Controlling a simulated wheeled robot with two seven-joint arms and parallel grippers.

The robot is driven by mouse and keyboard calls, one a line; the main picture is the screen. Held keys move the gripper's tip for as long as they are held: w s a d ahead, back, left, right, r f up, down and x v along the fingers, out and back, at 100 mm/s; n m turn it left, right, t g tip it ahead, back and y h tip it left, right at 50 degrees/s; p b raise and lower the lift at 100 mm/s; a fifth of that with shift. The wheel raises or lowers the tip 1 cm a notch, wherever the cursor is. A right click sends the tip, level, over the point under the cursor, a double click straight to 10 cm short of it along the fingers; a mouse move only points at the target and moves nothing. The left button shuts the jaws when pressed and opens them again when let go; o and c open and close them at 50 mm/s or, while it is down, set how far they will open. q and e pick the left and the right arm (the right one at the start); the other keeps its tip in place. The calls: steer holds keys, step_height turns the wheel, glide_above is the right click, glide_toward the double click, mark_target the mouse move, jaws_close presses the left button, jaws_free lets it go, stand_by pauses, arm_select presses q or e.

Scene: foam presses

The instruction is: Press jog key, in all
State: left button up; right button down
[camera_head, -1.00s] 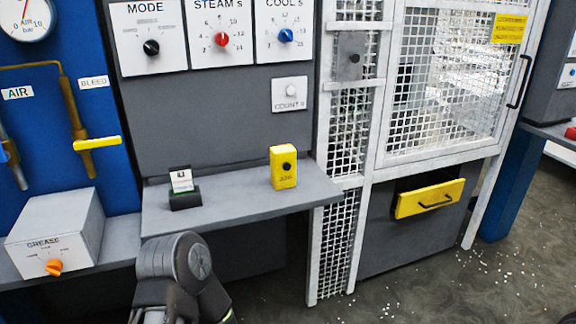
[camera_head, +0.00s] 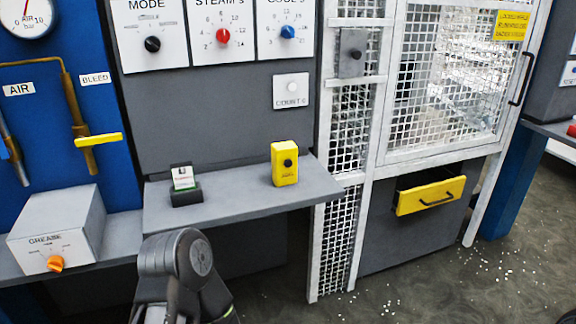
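A small yellow box (camera_head: 285,164) with a black round key or knob on its face stands upright on the grey shelf (camera_head: 240,198). It seems to be the jog box, but its small label is too blurred to read. Nothing touches it. A dark arm link of mine shows at the bottom, in front of the shelf and to the left of the yellow box. Neither of my grippers shows in this view.
A card in a black stand (camera_head: 184,184) sits on the shelf, left of the yellow box. A grease box (camera_head: 58,228) is at left. A mesh guard (camera_head: 440,85) and yellow-fronted drawer (camera_head: 431,196) stand at right.

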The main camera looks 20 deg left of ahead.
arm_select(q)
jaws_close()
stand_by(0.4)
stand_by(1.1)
